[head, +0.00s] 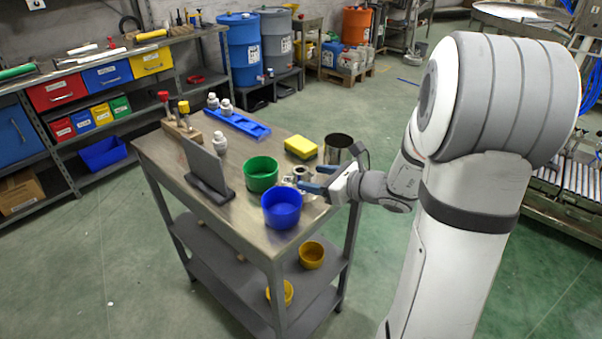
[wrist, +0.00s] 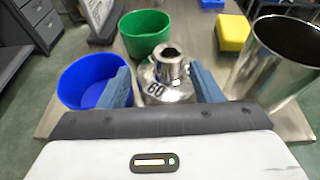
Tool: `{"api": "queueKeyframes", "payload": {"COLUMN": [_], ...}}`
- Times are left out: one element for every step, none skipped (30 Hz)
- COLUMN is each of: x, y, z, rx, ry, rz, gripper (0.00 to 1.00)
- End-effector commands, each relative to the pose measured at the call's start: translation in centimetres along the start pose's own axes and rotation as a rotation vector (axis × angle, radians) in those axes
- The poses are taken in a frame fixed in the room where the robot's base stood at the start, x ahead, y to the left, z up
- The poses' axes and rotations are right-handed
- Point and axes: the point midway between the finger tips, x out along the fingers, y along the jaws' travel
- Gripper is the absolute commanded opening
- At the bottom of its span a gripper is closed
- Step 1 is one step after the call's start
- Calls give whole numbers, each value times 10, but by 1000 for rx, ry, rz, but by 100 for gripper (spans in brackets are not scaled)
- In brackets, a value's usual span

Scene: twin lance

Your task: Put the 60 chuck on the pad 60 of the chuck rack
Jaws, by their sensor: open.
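The 60 chuck (wrist: 168,80) is a shiny metal piece with a round neck and a wide base marked 60. It stands upright on the bench and shows partly in the head view (head: 299,173), where my gripper hides some of it. My gripper (wrist: 164,86) is open, with one blue finger on each side of the chuck; I cannot tell whether they touch it. A long blue rack (head: 248,126), likely the chuck rack, lies at the back of the bench with pale chucks at its left end. Its pad markings are too small to read.
A blue bowl (head: 282,208) and a green bowl (head: 261,174) stand left of my gripper. A metal cup (head: 338,148) and a yellow sponge (head: 301,147) stand behind it. A dark upright panel (head: 206,168) and a pale chuck (head: 220,142) stand farther left.

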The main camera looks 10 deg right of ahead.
Motion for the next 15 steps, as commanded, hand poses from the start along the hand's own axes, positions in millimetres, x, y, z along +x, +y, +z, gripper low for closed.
{"api": "queueKeyframes", "payload": {"x": [0,0,2,4,6,11,14,17,22,24,28,32,36,41,47], "y": [-6,-9,-12,-13,-14,-14,-14,-15,-15,-16,-15,-15,-15,-14,-13], "z": [-2,-2,-3,-3,-3,-3,-3,-3,-3,-3,-3,-3,-3,-3,-3], "rx": [28,39,51,56,59,60,59,59,59,59,59,59,59,59,60], "ry": [-9,-13,-17,-19,-20,-22,-22,-21,-21,-20,-19,-20,-20,-20,-20], "rz": [-21,-29,-38,-42,-44,-46,-46,-46,-48,-49,-49,-49,-50,-49,-49], "gripper": [59,59,59,59,59,59,59,59,59,59,59,59,59,59,59]}}
